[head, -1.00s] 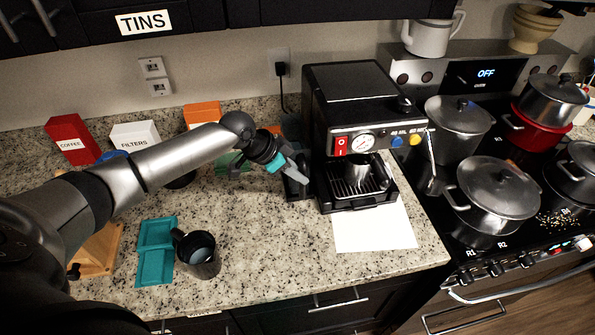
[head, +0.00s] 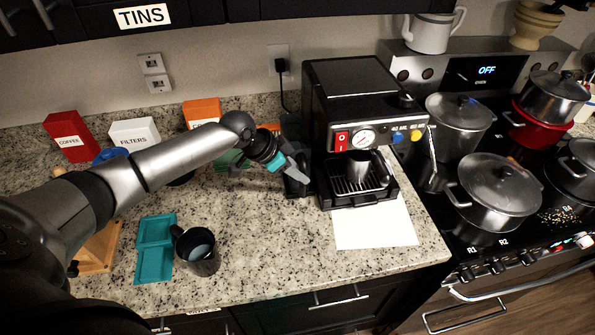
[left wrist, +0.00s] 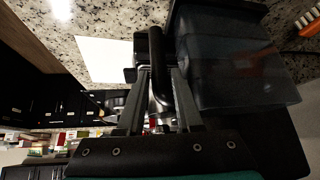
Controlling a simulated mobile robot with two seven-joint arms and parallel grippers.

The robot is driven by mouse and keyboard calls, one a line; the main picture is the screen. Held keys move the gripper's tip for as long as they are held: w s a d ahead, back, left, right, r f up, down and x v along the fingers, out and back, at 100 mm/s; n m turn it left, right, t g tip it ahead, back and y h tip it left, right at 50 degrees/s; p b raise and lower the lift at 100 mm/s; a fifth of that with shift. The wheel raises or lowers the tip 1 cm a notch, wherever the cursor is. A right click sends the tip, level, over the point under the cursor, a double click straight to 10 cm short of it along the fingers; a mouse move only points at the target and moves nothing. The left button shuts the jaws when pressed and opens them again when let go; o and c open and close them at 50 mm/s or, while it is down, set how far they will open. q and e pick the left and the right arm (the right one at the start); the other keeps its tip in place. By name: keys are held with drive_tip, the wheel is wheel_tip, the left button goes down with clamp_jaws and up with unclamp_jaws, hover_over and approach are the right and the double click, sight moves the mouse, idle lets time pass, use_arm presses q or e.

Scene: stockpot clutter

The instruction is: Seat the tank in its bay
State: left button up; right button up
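The coffee machine (head: 365,90) stands at the back of the counter. The dark, see-through tank (left wrist: 240,72) fills the right of the left wrist view, beside my fingers. In the head view its dark shape (head: 292,130) shows at the machine's left side, partly behind my arm. I cannot tell whether it is fully down in its bay. My left gripper (head: 298,177) is low at the machine's left side. In the left wrist view its fingers (left wrist: 160,85) are apart, with a black bent handle (left wrist: 157,55) between them; contact is unclear. My right gripper is not in view.
A black mug (head: 198,252) and a teal tray (head: 155,248) stand at the front left. White paper (head: 375,226) lies before the machine. Coffee and filter boxes (head: 134,132) stand at the back. Several pots (head: 495,190) crowd the stove. The front middle counter is clear.

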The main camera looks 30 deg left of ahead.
use_arm(q)
drive_tip(key=o, duration=0.4)
drive_tip(key=shift+s, duration=0.1)
drive_tip(key=v, duration=1.5)
drive_tip(key=shift+s, duration=0.1)
